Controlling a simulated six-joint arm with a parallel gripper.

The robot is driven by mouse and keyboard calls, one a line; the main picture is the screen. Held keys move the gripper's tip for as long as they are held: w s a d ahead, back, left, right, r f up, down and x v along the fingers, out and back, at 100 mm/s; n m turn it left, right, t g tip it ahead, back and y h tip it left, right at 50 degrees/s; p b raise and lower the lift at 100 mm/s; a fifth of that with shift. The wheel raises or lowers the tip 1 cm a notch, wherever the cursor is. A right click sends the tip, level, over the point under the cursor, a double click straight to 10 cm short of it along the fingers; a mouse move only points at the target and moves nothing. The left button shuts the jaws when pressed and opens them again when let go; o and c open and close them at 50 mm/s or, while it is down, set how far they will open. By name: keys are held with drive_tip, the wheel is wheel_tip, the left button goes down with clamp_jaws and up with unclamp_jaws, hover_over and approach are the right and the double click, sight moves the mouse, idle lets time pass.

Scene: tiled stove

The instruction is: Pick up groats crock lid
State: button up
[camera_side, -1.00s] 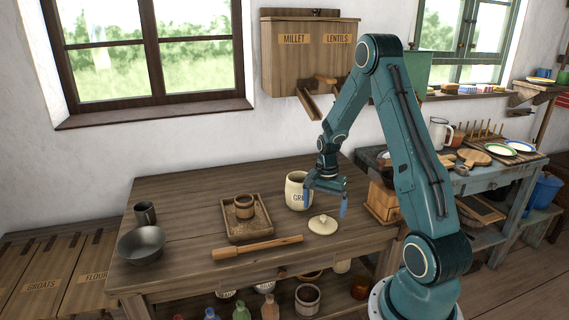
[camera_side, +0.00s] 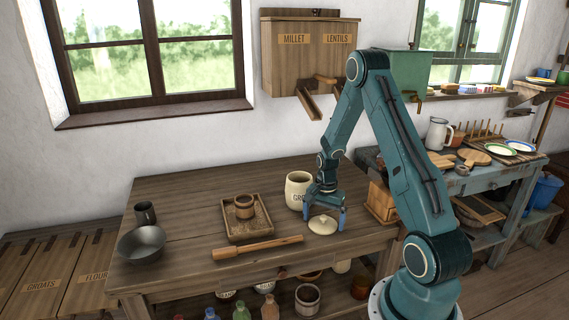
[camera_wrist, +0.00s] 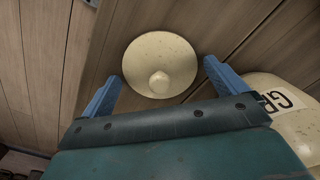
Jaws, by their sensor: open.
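The groats crock lid (camera_side: 322,225) is a round cream disc with a small knob, lying flat on the wooden table near its right front edge. It also shows in the wrist view (camera_wrist: 160,58), its knob (camera_wrist: 159,82) facing the camera. My gripper (camera_side: 324,222) is low over the lid, with its blue fingers open to either side of it. In the wrist view my gripper (camera_wrist: 160,85) has a finger to the left and right of the lid, with gaps. The cream crock (camera_side: 297,190), its label partly hidden, stands open just behind my gripper; it also shows in the wrist view (camera_wrist: 270,92).
A wooden tray (camera_side: 232,236) with a small wooden tub (camera_side: 244,206) lies left of the lid. A metal bowl (camera_side: 141,243) and a dark mug (camera_side: 145,213) stand at the table's left. A wooden box (camera_side: 382,202) is at the right.

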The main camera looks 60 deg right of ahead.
sight(323, 216)
drive_tip(key=shift+c, duration=0.2)
drive_tip(key=c, duration=1.1)
drive_tip(key=shift+r, duration=0.65)
clamp_jaws()
wheel_tip(323, 216, up, 19)
drive_tip(key=shift+w+f, duration=0.1)
drive_tip(key=shift+f, duration=0.05)
drive_tip(key=w+d, duration=0.7)
drive_tip(key=w, duration=0.4)
drive_tip(key=shift+w+f, duration=0.4)
drive_tip(key=shift+f, duration=0.05)
